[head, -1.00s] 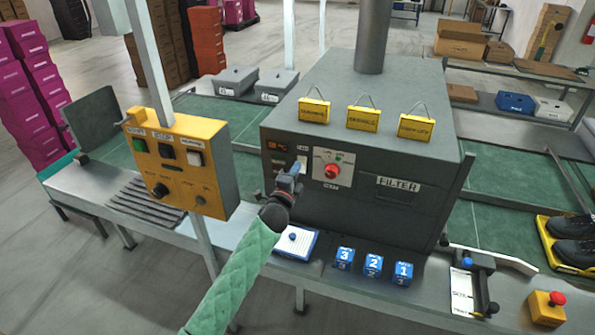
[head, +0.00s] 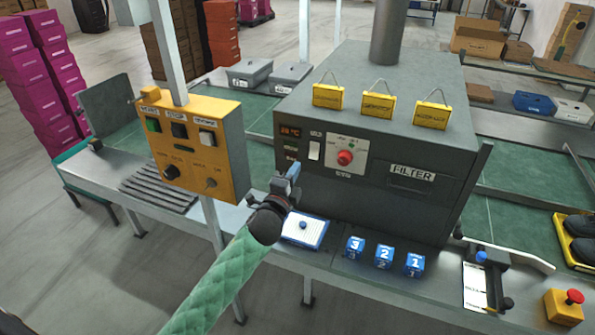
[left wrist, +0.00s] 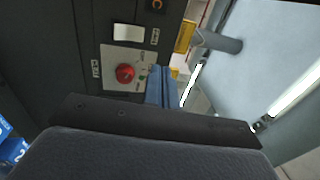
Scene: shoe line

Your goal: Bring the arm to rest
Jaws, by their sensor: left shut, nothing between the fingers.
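My left gripper (head: 293,172) is shut and empty, in front of the lower left of the grey machine (head: 372,200). Its blue fingers also show in the left wrist view (left wrist: 158,86). In the head view the fingers stand apart from the red knob (head: 345,157) and the white switch (head: 314,151) on the machine's front. The knob also shows in the left wrist view (left wrist: 125,73), with the switch (left wrist: 129,33) above it. My left arm, in a green quilted sleeve, comes in from the bottom. My right gripper is not in view.
A yellow control box (head: 195,142) stands left of my gripper. Below it are a white pad (head: 304,231) and blue numbered blocks (head: 384,256). A clamp lever (head: 505,252) and a red stop button (head: 573,297) are at the right. Yellow tags (head: 378,106) stand on the machine.

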